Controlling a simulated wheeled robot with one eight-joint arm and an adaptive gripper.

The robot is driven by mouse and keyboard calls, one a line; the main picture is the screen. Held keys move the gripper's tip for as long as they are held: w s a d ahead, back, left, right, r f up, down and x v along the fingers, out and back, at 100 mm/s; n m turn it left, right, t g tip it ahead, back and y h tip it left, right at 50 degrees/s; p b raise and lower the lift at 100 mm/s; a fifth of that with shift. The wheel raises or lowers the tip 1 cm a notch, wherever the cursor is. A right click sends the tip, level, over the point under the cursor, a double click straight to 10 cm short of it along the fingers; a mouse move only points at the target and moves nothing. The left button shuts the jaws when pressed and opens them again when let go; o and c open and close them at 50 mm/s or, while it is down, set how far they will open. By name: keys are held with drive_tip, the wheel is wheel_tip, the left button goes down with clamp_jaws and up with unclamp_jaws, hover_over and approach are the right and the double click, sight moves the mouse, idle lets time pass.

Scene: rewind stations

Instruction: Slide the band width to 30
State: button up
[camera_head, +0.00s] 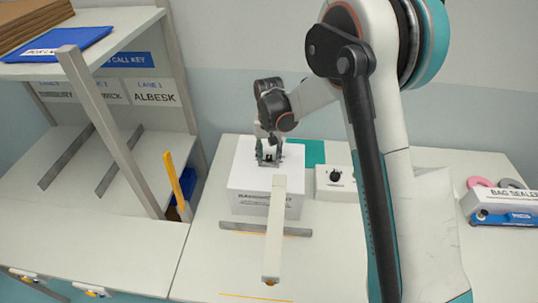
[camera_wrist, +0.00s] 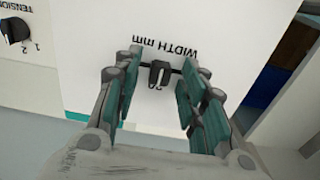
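The white machine box (camera_head: 244,180) stands on the table, with a light arm-like bar (camera_head: 273,235) in front of it. In the wrist view its white face (camera_wrist: 100,25) carries the upside-down label "WIDTH mm" and a small black slider knob (camera_wrist: 159,74) in a dark slot. My gripper (camera_wrist: 160,82) is open, its teal-padded fingers on either side of the knob with a gap on each side. In the head view my gripper (camera_head: 269,160) is over the top of the box. The scale numbers cannot be read, and the fingers cover the slot's ends.
A tension dial (camera_wrist: 14,30) is left in the wrist view; its white box (camera_head: 337,185) stands right of the machine. A bag sealer (camera_head: 505,205) is at far right. A lane shelf (camera_head: 110,130) and a yellow upright piece (camera_head: 174,182) are left. The front table is mostly clear.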

sight(283, 162)
drive_tip(key=shift+f, duration=0.1)
clamp_jaws()
drive_tip(key=d, duration=0.3)
drive_tip(key=s+d, duration=0.1)
drive_tip(key=d, duration=0.1)
drive_tip(key=shift+b, duration=0.4)
drive_tip(key=shift+a, duration=0.15)
unclamp_jaws()
drive_tip(key=shift+d, duration=0.2)
drive_tip(key=shift+a, duration=0.1)
wheel_tip(283, 162, up, 12)
